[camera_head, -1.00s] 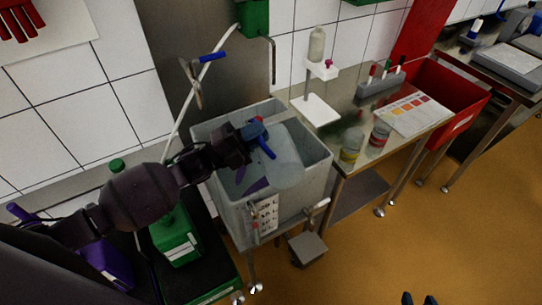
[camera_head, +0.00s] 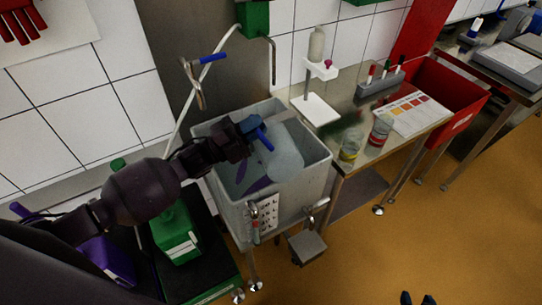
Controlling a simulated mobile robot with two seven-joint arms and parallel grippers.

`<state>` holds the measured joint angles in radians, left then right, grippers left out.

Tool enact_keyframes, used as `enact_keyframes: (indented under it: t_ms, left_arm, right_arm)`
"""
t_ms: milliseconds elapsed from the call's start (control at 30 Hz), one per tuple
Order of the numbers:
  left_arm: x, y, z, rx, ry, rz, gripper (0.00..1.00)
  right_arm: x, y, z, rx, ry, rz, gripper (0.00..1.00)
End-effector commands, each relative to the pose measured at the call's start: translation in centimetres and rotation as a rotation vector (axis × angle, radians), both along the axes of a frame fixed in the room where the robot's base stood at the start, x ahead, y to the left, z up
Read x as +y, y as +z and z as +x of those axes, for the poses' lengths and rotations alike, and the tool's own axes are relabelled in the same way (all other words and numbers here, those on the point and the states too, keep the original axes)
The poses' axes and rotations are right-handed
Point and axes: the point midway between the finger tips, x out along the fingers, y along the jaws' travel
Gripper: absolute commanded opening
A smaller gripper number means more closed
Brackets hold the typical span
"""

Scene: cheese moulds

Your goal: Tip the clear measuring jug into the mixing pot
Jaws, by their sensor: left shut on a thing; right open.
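My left gripper (camera_head: 248,137) is shut on the clear measuring jug (camera_head: 284,160), beside a blue part. The jug is translucent and strongly tilted, held over the open grey basin (camera_head: 322,172). Whether liquid is in it or running out cannot be told. My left arm hides part of the basin's left side. I cannot make out a mixing pot for certain.
A purple object (camera_head: 258,185) shows inside the basin. A tap with a blue lever (camera_head: 212,58) is above it. A steel table (camera_head: 345,120) at right holds jars, a white stand and a chart. A green canister (camera_head: 176,238) stands left of the basin.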

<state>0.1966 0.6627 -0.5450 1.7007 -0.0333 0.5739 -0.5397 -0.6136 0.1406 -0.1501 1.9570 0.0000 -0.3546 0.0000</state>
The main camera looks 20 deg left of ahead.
Motion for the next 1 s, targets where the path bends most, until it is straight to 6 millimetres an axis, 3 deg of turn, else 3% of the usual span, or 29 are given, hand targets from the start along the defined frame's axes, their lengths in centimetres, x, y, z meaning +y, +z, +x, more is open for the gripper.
enact_keyframes:
  t_ms: [1000]
  left_arm:
    - [1.0,0.5,1.8,0.116,0.000,-0.074,0.00]
  right_arm:
    - [0.0,0.3,-0.3,0.007,-0.002,0.000,0.44]
